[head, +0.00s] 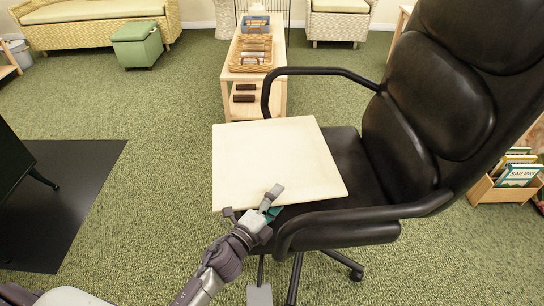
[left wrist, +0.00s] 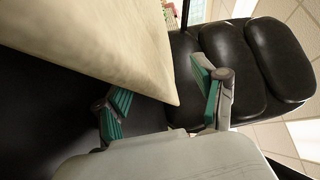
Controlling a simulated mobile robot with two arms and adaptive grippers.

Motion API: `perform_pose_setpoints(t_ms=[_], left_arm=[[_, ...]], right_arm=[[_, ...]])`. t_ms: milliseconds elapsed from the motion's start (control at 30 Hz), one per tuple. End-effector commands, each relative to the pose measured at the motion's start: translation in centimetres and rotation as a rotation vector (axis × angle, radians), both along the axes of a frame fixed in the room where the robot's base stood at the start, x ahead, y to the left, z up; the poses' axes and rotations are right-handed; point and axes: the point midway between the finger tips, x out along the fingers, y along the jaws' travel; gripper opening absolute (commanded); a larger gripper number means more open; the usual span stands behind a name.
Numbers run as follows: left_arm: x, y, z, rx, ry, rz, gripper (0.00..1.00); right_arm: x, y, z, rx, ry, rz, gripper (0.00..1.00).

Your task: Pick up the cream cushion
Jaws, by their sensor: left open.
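The cream cushion (head: 275,160) is a flat, square pad lying on the seat of the black office chair (head: 350,160), its left part sticking out past the seat. My left gripper (head: 262,207) is open at the cushion's near edge, close to the front armrest. In the left wrist view, the cushion (left wrist: 110,40) fills the upper left, and one corner reaches toward the space between the open green-padded fingers (left wrist: 160,100). I cannot tell whether a finger touches it. My right gripper is not in view.
The chair's near armrest (head: 340,232) runs just right of my left gripper. A low wooden table (head: 229,75) with baskets stands behind the chair. A book crate (head: 500,190) is at the right, a dark mat (head: 75,190) at the left.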

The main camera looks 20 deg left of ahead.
Motion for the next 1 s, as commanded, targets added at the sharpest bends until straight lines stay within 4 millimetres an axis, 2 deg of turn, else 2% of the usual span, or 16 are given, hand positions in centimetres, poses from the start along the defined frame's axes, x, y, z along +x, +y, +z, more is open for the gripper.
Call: perform_pose_setpoints(t_ms=[233,600,667,1000], left_arm=[[0.18,-0.1,-0.04,-0.001,0.001,0.0,0.7],[0.16,-0.08,-0.03,-0.001,0.001,0.0,0.08],[0.16,-0.08,-0.04,-0.001,0.001,0.001,0.0],[0.2,-0.08,0.08,0.001,-0.001,0.0,0.0]], right_arm=[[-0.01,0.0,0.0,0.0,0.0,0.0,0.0],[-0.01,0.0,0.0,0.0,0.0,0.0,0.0],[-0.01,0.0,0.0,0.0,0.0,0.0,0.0],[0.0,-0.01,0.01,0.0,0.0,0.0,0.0]])
